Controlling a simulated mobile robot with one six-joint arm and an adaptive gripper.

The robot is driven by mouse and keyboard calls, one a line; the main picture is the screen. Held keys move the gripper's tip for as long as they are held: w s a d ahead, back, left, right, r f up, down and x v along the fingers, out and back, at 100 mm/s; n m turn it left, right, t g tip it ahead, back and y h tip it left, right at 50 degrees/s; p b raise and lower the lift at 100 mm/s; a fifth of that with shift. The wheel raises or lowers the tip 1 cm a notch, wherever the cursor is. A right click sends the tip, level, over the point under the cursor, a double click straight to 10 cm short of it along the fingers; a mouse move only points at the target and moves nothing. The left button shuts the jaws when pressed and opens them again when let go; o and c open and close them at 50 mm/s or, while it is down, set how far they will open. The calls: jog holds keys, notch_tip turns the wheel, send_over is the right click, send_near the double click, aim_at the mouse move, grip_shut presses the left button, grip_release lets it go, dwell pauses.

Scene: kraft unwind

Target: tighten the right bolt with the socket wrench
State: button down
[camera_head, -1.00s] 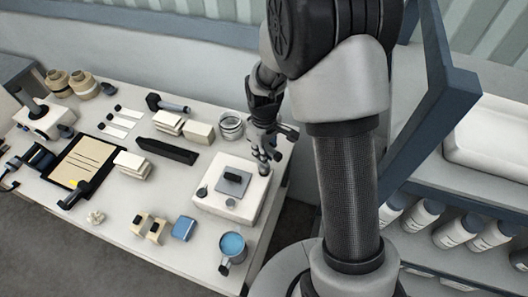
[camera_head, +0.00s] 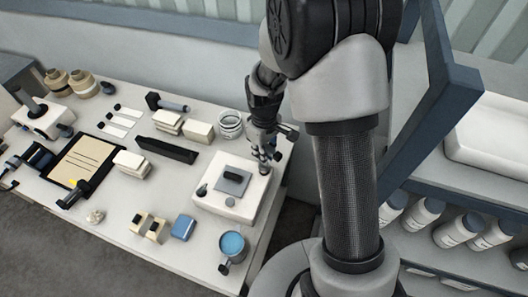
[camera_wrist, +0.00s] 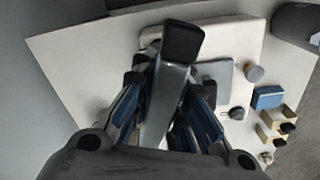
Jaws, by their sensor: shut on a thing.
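My gripper (camera_head: 264,134) points down over the far right corner of a white block (camera_head: 222,208). It is shut on the socket wrench (camera_wrist: 165,100), a grey bar with a black end, seen between the fingers in the wrist view. The wrench's lower part meets the block's right side in the head view; whether it sits on a bolt is hidden. The block carries a grey plate (camera_head: 232,186) with a dark bar. A grey round head (camera_head: 230,202) and a dark-topped one (camera_head: 201,190) show on the block. The right bolt is not clearly visible.
A glass jar (camera_head: 230,124) stands just left of my gripper. A blue-filled cup (camera_head: 233,246) and a blue block (camera_head: 183,228) lie in front. A long black tray (camera_head: 167,150) lies to the left. The table's right edge is close to the white block.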

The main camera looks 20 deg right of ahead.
jog(key=shift+f+b, duration=0.4)
dwell(0.9)
jog(key=shift+m, duration=1.2)
jog(key=shift+f+m, duration=0.1)
jog(key=shift+m, duration=1.1)
jog(key=shift+m, duration=1.1)
